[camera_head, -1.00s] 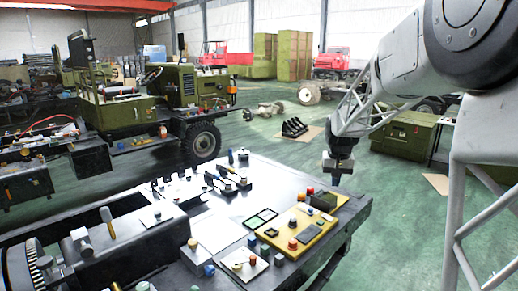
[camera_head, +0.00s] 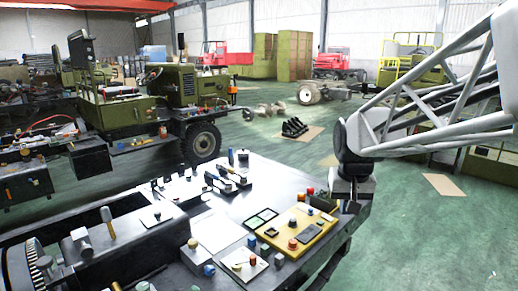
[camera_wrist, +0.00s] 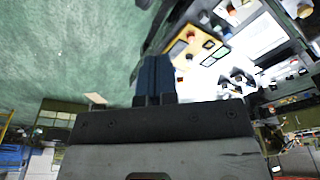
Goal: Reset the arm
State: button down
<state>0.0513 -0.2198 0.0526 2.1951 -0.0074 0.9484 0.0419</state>
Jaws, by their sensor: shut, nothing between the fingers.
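My gripper (camera_head: 352,207) hangs at the right end of the dark bench (camera_head: 225,222) in the head view, pointing down, beside the yellow panel. In the wrist view my gripper (camera_wrist: 154,75) shows its dark fingers together, with nothing visible between them. The floor fills the left of that view and the bench corner lies to the right of the fingertips. My lattice arm reaches in from the right side of the head view.
A yellow panel (camera_head: 297,240) with knobs and small parts lies on the bench's right end. Green floor (camera_head: 420,230) is clear right of the bench. A green vehicle (camera_head: 150,95) stands behind, with red vehicles (camera_head: 228,58) farther back.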

jog(key=s+a+f, duration=0.1)
jog(key=s+f, duration=0.1)
jog(key=s, duration=0.9)
jog(key=s+a+f, duration=0.1)
jog(key=s+f, duration=0.2)
jog(key=s, duration=0.9)
jog(key=shift+s+a+n+t, duration=0.15)
jog(key=shift+a+n+t, duration=0.05)
jog(key=shift+n+t, duration=0.2)
